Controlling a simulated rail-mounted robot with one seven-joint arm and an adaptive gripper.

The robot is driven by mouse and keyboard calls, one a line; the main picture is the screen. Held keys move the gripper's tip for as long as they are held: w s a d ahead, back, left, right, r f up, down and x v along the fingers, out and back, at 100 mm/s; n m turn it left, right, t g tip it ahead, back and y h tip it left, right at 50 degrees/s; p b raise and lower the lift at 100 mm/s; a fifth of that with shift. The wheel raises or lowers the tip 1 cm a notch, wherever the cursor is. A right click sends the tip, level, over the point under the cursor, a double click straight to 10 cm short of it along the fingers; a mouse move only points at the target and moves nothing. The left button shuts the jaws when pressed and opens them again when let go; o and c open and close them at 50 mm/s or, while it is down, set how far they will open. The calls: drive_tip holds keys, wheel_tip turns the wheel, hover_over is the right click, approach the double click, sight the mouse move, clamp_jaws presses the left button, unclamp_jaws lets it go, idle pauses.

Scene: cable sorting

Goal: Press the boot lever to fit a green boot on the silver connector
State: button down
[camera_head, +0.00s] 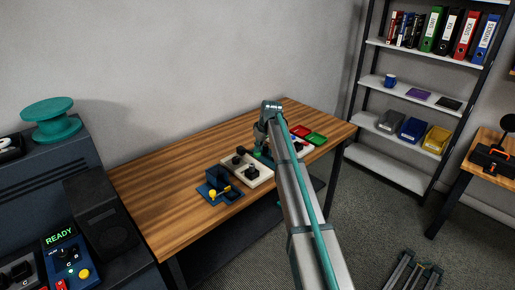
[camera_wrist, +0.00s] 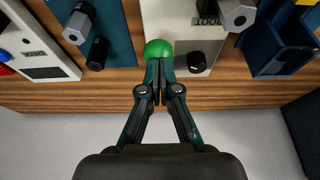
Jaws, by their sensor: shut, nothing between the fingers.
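In the wrist view, my gripper (camera_wrist: 157,66) is shut, with its fingertips at the near side of a green ball knob (camera_wrist: 158,48). The tips look to be touching it or very close; I cannot tell which. The knob, apparently the boot lever's end, sits at the edge of a white panel (camera_wrist: 165,16); its shaft is hidden. A silver hexagonal part with a dark end (camera_wrist: 238,15) is at the upper right, but I cannot tell if it is the silver connector. In the head view, my arm covers much of the work spot.
A black cylinder (camera_wrist: 195,61) stands right of the knob. A dark panel with black parts (camera_wrist: 97,52) lies left, and a blue holder (camera_wrist: 285,48) right.

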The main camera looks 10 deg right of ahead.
drive_tip(key=f+b, duration=0.1)
drive_tip(key=s+f+t+y+b, duration=0.1)
drive_tip(key=b, duration=0.1)
drive_tip(key=f+t+b, duration=0.1)
drive_tip(key=shift+s+d+f, duration=0.25)
drive_tip(key=shift+d+f, duration=0.1)
drive_tip(key=shift+d, duration=0.05)
drive_tip(key=shift+d+f+b, duration=0.1)
drive_tip(key=shift+f+b, duration=0.4)
drive_tip(key=shift+b, duration=0.05)
drive_tip(key=shift+s, duration=0.1)
drive_tip(key=shift+s+d+r+p, duration=0.1)
drive_tip(key=shift+r+p, duration=0.2)
drive_tip(key=shift+r, duration=0.25)
drive_tip(key=b+v, duration=0.1)
drive_tip(key=v, duration=1.2)
drive_tip(key=shift+d+f, duration=0.25)
drive_tip(key=shift+d, duration=0.1)
drive_tip(key=shift+s, duration=0.15)
